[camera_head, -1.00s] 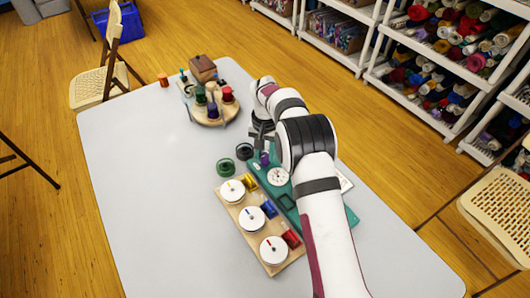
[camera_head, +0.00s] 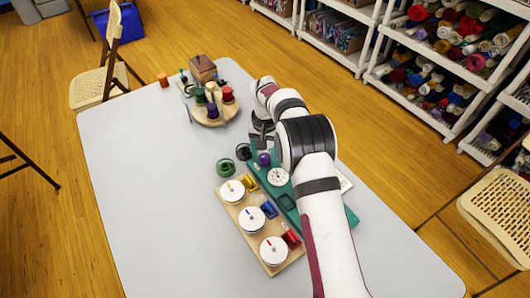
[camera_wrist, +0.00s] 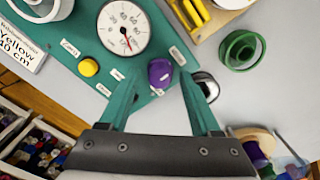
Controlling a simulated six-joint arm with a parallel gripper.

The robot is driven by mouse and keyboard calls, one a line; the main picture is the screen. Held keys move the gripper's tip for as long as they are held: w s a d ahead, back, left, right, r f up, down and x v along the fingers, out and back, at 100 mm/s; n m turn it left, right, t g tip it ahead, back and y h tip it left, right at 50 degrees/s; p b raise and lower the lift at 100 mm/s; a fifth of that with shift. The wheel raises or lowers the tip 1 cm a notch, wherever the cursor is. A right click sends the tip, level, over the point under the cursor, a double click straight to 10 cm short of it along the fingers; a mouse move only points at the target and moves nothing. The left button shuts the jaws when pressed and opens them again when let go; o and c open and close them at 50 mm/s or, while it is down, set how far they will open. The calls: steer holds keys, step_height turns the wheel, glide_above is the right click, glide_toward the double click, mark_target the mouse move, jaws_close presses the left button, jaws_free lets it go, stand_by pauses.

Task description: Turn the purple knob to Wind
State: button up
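The purple knob (camera_wrist: 160,73) sits on the teal panel (camera_wrist: 72,22) near its edge, and it also shows in the head view (camera_head: 264,160). Small white labels lie around the knob; their words are too small to read surely. My gripper (camera_wrist: 158,80) is open, one finger on each side of the knob in the wrist view, with visible gaps. I cannot tell how far the tips are above the panel. In the head view my gripper (camera_head: 262,138) is just behind the knob.
A white dial (camera_wrist: 124,27) and a yellow button (camera_wrist: 88,67) are on the panel. A green ring-shaped spool (camera_wrist: 241,50) and a dark one stand beside it. A wooden board (camera_head: 270,263) with white discs and coloured spools lies alongside. The table's left side is clear.

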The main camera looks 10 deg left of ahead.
mark_target(265, 156)
steer(key=shift+r, duration=0.1)
step_height(265, 156, up, 16)
steer(key=shift+f, duration=0.2)
steer(key=s+d+r+m+y, duration=0.15)
steer(key=s+d+r, duration=0.25)
steer(key=s+d, duration=0.4)
steer(key=s+d+r+m+h, duration=0.15)
steer(key=s+d+r, duration=0.35)
steer(key=s, duration=0.5)
steer(key=s+d+f+m+y, duration=0.1)
steer(key=s+d+f, duration=0.1)
steer(key=s, duration=0.7)
steer(key=s+d+f+m, duration=0.1)
steer(key=s+d+f, duration=0.1)
steer(key=s+f, duration=0.3)
steer(key=s, duration=0.4)
steer(key=shift+s+m+y, duration=0.25)
steer(key=shift+m+y, duration=0.05)
steer(key=shift+y, duration=0.1)
